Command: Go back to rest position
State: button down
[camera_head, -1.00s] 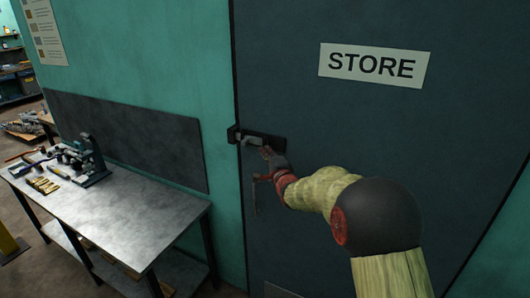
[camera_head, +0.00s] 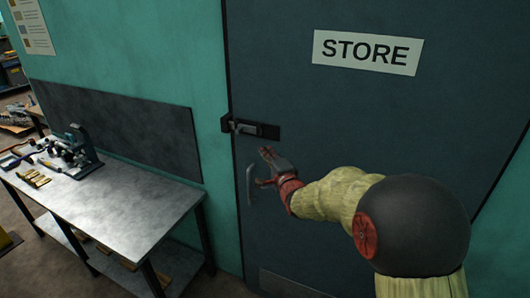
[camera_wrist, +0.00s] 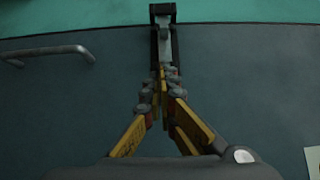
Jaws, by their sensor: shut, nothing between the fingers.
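My gripper (camera_head: 266,168) is in front of the dark door (camera_head: 330,150) marked STORE, below and right of the door's latch (camera_head: 250,128). In the wrist view my gripper (camera_wrist: 160,76) has its yellow-sided fingers brought together, with nothing between them. The latch (camera_wrist: 163,28) shows just beyond the fingertips there, at the door's edge. In the head view the gripper appears clear of the latch. The door handle (camera_head: 250,184) is left of the gripper, and it also shows at the left of the wrist view (camera_wrist: 48,51).
A metal workbench (camera_head: 125,205) with a dark device (camera_head: 82,150) and several small tools stands at the left against the teal wall (camera_head: 150,60). A STORE sign (camera_head: 366,52) is on the door above my arm. The door looks closed.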

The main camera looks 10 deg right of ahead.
jog(key=s+d+f+n+g+h, duration=0.1)
jog(key=s+f+n+g, duration=0.2)
jog(key=f, duration=0.4)
jog(key=s+d+f+n+g+h, duration=0.1)
jog(key=s+d+f+n+g, duration=0.15)
jog(key=f, duration=0.35)
jog(key=s+f+n+g+h, duration=0.1)
jog(key=s+f+n+g, duration=0.25)
jog(key=s, duration=0.45)
jog(key=s+r+n+g+b, duration=0.1)
jog(key=s+r+n+b, duration=0.1)
jog(key=s, duration=1.5)
jog(key=s+a+r+n+g+b, duration=0.1)
jog(key=s+r+n, duration=0.4)
jog(key=s, duration=1.2)
jog(key=shift+s+r+g+b, duration=0.3)
jog(key=shift+r+g+b, duration=0.25)
jog(key=shift+r, duration=0.7)
